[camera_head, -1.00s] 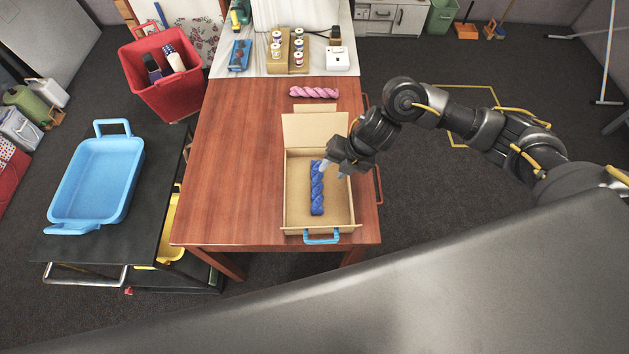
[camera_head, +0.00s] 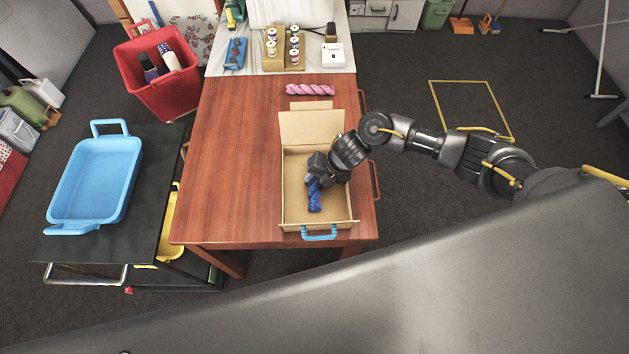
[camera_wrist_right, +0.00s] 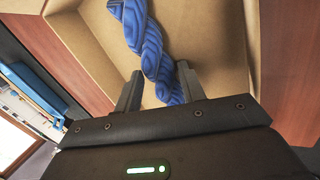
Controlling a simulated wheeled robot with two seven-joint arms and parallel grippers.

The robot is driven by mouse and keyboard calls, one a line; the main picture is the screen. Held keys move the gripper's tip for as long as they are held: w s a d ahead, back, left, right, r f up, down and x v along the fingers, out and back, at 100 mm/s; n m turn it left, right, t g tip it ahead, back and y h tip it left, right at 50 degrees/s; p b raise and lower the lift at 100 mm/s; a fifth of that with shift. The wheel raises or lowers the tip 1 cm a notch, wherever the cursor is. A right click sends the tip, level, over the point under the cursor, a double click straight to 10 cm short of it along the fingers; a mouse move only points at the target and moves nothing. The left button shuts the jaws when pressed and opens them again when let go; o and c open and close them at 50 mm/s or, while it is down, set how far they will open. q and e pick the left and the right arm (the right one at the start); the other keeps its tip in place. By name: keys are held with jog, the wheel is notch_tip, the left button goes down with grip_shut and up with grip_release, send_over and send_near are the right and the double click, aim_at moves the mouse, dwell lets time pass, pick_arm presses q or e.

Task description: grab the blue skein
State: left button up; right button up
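The blue skein (camera_head: 314,196) is a twisted blue bundle lying lengthwise in the open cardboard box (camera_head: 345,222) on the wooden table. My right gripper (camera_head: 313,181) is down inside the box over the skein's far part and hides that end in the head view. In the right wrist view the right gripper's fingers (camera_wrist_right: 160,88) are apart, one on each side of the skein (camera_wrist_right: 148,45), whose twist runs between them. The right finger looks very close to the skein; I cannot tell if it touches. My left gripper is not in view.
A pink skein (camera_head: 310,90) lies on the table (camera_head: 235,160) behind the box. Box walls and a raised flap (camera_head: 311,127) surround the gripper. A blue tray (camera_head: 95,185) stands on a cart at left, below a red bin (camera_head: 165,95). The table's left half is clear.

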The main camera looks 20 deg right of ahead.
aim_at(318, 181)
jog(key=shift+s+f, duration=0.1)
jog(key=shift+s, duration=0.05)
jog(key=shift+c, duration=0.2)
jog(key=c, duration=0.6)
jog(key=shift+a+r, duration=0.1)
jog(key=shift+r, duration=0.1)
jog(key=shift+c, duration=0.4)
notch_tip(318, 181, up, 10)
jog(key=shift+f, duration=0.2)
jog(key=shift+c, duration=0.7)
